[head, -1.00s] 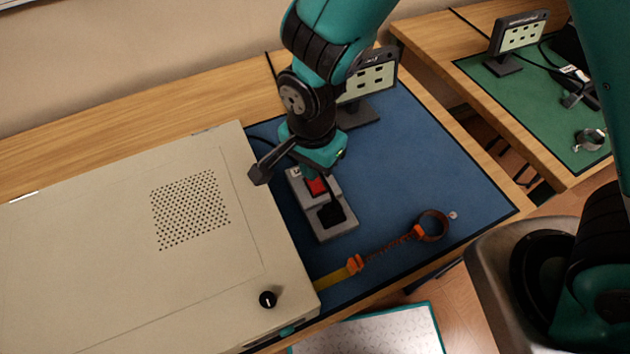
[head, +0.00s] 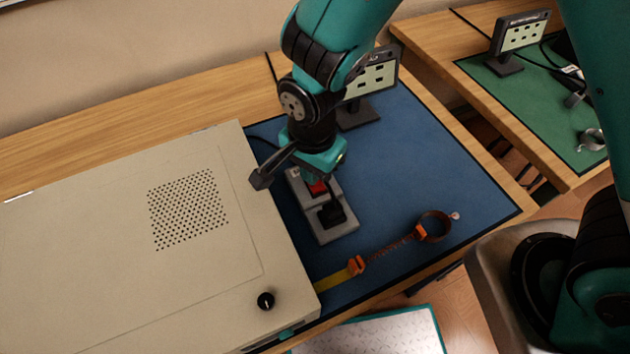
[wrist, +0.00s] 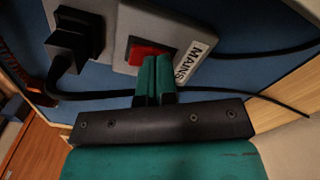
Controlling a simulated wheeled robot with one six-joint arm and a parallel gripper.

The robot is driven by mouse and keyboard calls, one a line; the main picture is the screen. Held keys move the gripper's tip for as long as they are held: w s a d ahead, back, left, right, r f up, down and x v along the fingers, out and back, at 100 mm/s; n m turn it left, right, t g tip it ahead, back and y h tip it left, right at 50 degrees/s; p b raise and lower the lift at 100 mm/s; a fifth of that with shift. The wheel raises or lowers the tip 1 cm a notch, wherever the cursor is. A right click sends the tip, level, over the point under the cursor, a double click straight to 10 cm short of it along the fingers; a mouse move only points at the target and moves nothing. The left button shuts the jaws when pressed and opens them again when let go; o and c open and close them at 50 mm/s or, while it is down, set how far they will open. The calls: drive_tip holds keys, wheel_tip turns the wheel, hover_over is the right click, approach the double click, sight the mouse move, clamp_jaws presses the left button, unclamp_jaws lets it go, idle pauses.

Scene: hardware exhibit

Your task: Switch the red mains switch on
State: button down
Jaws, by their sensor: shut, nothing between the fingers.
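The red mains switch (head: 318,188) sits in a grey socket block (head: 338,235) on the blue mat. In the wrist view the red rocker (wrist: 146,54) shows beside a label reading MAINS (wrist: 190,62). My gripper (head: 311,180) points down over the switch. Its two green fingers (wrist: 155,75) are shut together with nothing between them, and their tips overlap the near edge of the rocker in the wrist view. I cannot tell whether they touch it. The fingers hide part of the rocker. A black plug (wrist: 75,38) stands in the block's other half.
A large beige cabinet (head: 120,270) with a black knob (head: 265,301) stands left of the block. A wrist strap (head: 433,227) lies on the blue mat (head: 440,150). A small display (head: 372,78) stands behind my gripper. The mat's right side is mostly clear.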

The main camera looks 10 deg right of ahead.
wheel_tip(320, 180, up, 7)
drive_tip(key=p, duration=0.6)
idle(0.7)
drive_tip(key=s+d+r+n+y, duration=0.1)
drive_tip(key=s+d+r+n, duration=0.2)
drive_tip(key=r+n, duration=0.2)
drive_tip(key=s+d+r+n+y, duration=0.1)
drive_tip(key=s+d+r+n, duration=0.2)
drive_tip(key=r, duration=0.6)
drive_tip(key=s+d+r+n+y, duration=0.2)
drive_tip(key=s+d+r+n, duration=0.1)
drive_tip(key=r+n, duration=0.4)
drive_tip(key=shift+s+d+r+n, duration=0.4)
drive_tip(key=shift+s+n, duration=0.1)
drive_tip(key=shift+s, duration=0.2)
